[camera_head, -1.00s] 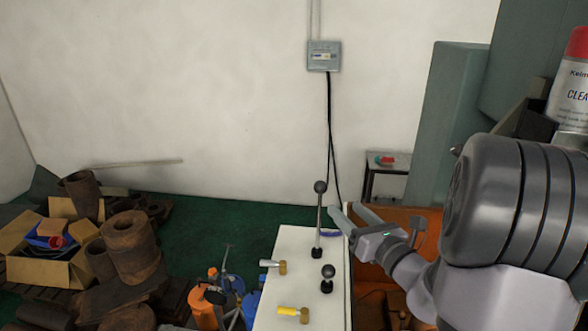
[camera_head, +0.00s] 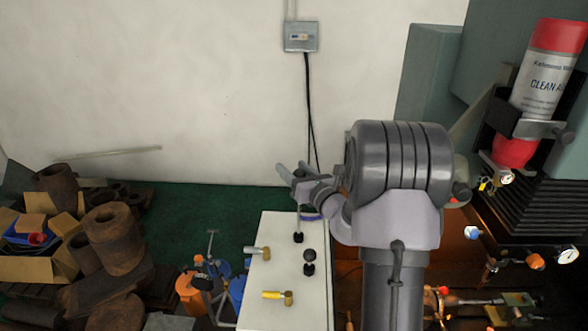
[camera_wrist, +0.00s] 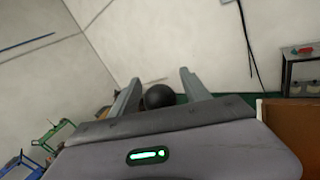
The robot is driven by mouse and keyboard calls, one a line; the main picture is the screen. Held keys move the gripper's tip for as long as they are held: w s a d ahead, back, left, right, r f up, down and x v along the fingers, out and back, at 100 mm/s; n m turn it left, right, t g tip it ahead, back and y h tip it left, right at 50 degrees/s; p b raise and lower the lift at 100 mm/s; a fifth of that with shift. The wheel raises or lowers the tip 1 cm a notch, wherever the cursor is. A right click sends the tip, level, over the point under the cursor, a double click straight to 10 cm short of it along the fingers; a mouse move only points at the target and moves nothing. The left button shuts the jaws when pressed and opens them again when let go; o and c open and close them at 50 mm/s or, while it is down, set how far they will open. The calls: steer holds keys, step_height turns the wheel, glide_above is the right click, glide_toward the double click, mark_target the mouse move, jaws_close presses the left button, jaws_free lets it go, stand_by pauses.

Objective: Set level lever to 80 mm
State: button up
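A tall lever stands on the white machine top; its lower stem and dark base (camera_head: 298,237) show in the head view, and its upper end is hidden behind my gripper. In the wrist view its black ball knob (camera_wrist: 158,96) appears between my two fingers, with a clear gap to the right finger. My gripper (camera_head: 292,168) is open at the lever's top; its fingers also show in the wrist view (camera_wrist: 158,84). I cannot tell whether a finger touches the knob. A short lever with a black knob (camera_head: 310,256) stands nearer. No millimetre scale is readable.
Two small handles, one grey (camera_head: 257,251) and one yellow (camera_head: 277,295), lie along the white top (camera_head: 275,225). Rusty pipes (camera_head: 119,240) and a cardboard box (camera_head: 42,265) are at left. A spray can (camera_head: 545,75) and dark machinery are at right.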

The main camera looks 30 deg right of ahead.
jaws_close()
stand_by(1.3)
